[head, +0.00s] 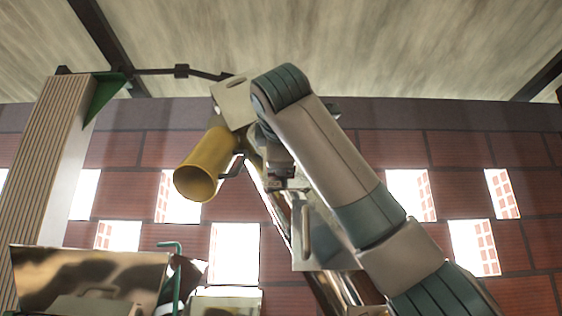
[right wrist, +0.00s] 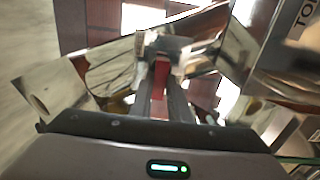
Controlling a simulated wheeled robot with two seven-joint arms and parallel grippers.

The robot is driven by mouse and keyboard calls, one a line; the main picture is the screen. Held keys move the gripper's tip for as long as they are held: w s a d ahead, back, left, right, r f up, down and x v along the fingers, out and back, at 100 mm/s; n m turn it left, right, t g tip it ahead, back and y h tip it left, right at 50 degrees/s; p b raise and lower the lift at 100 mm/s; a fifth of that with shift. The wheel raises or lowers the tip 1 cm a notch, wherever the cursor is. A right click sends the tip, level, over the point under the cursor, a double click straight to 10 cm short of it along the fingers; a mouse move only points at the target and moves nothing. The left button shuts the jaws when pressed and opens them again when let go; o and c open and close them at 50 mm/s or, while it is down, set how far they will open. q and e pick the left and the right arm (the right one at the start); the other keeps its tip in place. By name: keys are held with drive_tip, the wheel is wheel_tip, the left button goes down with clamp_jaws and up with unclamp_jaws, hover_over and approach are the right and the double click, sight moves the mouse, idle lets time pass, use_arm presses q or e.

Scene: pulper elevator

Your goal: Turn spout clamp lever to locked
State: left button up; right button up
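The yellow spout (head: 200,170) hangs mouth-down and tilted left of centre in the head view, below a pale metal plate (head: 235,103). A dark curved bar (head: 233,168) sits just right of the spout. My right gripper (head: 285,182) is beside the spout, partly hidden by my forearm. In the right wrist view, the fingers of my right gripper (right wrist: 162,88) are close together around a narrow red piece, apparently the lever (right wrist: 160,76). A grey block (right wrist: 172,46) sits just beyond the fingertips. The lever's locked or unlocked position cannot be read. My left gripper is out of view.
A shiny sloping metal tube (head: 318,285) runs behind my right arm. A ribbed pale post (head: 50,170) stands at left, with a shiny metal panel (head: 90,278) below. A brick wall (head: 465,160) with bright openings is behind. Space right of my arm looks clear.

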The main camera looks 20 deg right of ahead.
drive_tip(key=o, duration=0.4)
drive_tip(key=shift+a, duration=0.1)
drive_tip(key=shift+c, duration=0.2)
drive_tip(key=b+v, duration=0.7)
drive_tip(key=v, duration=1)
drive_tip(key=shift+s, duration=0.25)
drive_tip(key=shift+a, duration=0.1)
